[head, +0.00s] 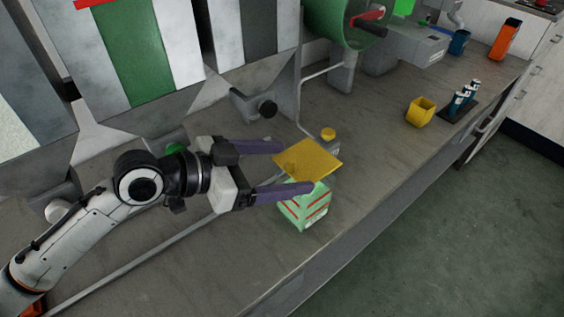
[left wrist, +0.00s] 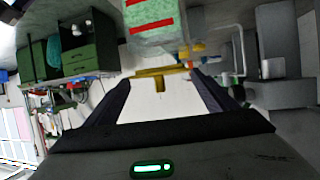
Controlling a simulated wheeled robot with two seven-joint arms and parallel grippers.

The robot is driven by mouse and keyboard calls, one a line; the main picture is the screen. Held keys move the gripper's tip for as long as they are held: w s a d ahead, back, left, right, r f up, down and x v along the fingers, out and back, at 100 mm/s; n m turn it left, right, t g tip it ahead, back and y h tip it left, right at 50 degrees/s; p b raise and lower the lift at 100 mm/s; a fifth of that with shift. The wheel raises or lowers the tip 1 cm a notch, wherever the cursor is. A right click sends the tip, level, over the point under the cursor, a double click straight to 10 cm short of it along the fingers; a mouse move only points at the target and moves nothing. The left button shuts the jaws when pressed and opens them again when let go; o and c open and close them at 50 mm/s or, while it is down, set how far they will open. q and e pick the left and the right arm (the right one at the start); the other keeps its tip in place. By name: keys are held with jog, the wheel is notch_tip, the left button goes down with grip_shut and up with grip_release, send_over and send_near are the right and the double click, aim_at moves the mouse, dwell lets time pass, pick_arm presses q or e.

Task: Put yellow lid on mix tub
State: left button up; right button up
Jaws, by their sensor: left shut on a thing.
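The yellow lid (head: 308,160) is a flat square plate held between the purple-grey fingers of my left gripper (head: 297,167). In the left wrist view the lid (left wrist: 158,73) shows nearly edge-on, with a short tab, between the fingertips. The mix tub (head: 304,207), pale green with red stripes, stands on the worktop just below the lid and the nearer finger. The lid and finger hide most of the tub's top, and I cannot tell whether lid and tub touch. The tub also shows in the left wrist view (left wrist: 152,22). My right gripper is out of view.
A small yellow knob (head: 328,134) is close behind the lid. A yellow container (head: 420,112), a dark rack with blue-and-white items (head: 458,108), a blue cup (head: 459,42) and an orange container (head: 506,38) stand further right. Grey machines line the back.

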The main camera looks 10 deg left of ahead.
pick_arm(q)
jog(key=shift+f+b, duration=1)
jog(key=shift+f, duration=0.85)
jog(key=o, duration=1.4)
notch_tip(320, 180, up, 10)
jog(key=shift+r, duration=0.1)
